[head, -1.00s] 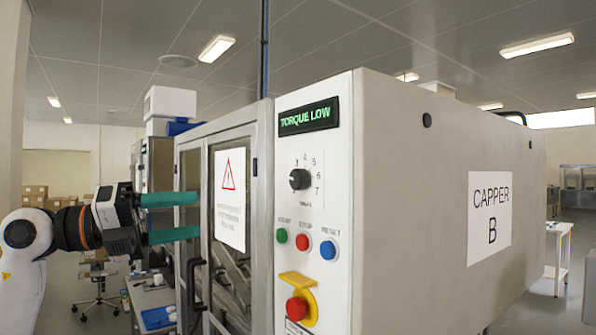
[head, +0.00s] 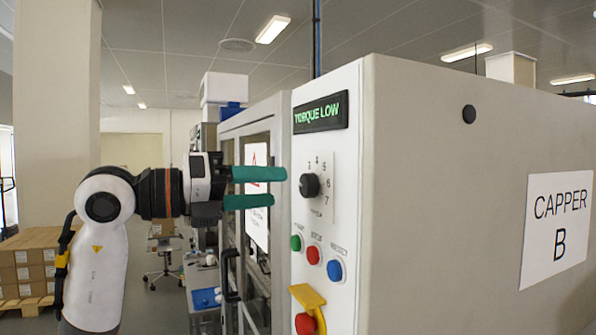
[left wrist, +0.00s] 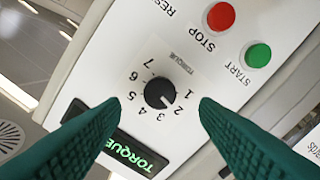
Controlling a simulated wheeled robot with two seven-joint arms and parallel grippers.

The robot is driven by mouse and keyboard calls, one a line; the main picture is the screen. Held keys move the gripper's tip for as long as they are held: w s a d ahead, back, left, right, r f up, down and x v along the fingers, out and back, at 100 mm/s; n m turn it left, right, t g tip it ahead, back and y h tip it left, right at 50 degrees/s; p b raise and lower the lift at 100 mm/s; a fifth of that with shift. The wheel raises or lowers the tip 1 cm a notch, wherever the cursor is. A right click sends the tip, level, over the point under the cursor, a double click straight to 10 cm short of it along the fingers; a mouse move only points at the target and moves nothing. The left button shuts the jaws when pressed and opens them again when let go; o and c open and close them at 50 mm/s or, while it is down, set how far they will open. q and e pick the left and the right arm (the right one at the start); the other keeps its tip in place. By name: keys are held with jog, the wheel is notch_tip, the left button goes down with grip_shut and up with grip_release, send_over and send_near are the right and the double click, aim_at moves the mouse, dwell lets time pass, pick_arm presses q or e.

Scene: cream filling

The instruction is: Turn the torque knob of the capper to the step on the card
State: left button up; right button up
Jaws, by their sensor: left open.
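The black torque knob (head: 310,186) sits on the capper's white front panel (head: 344,230), inside a ring of numbers. In the left wrist view the knob (left wrist: 159,94) is between my fingertips in the picture, and its pale mark points toward about 2. The display (head: 321,112) above it reads TORQUE LOW in green. My left gripper (head: 280,187), with green fingers, is open and empty, just left of the knob in the head view; no contact shows. No card giving a step is readable. My right gripper is not in view.
Green (head: 296,243), red (head: 313,255) and blue (head: 335,271) buttons sit below the knob. A red stop button (head: 305,323) with a yellow guard (head: 307,298) is lower. The glazed door's black handle (head: 229,275) stands out behind my gripper. Boxes (head: 30,262) are stacked far left.

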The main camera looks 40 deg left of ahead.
aim_at(303, 187)
pick_arm(q)
jog(key=p+x, duration=0.1)
jog(key=x, duration=0.4)
jog(key=shift+r+p, duration=0.1)
jog(key=shift+p, duration=0.3)
jog(key=shift+w+d, duration=0.25)
jog(key=shift+w, duration=0.1)
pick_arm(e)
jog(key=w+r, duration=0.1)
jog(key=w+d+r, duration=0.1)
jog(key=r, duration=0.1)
pick_arm(q)
jog(key=c, duration=1)
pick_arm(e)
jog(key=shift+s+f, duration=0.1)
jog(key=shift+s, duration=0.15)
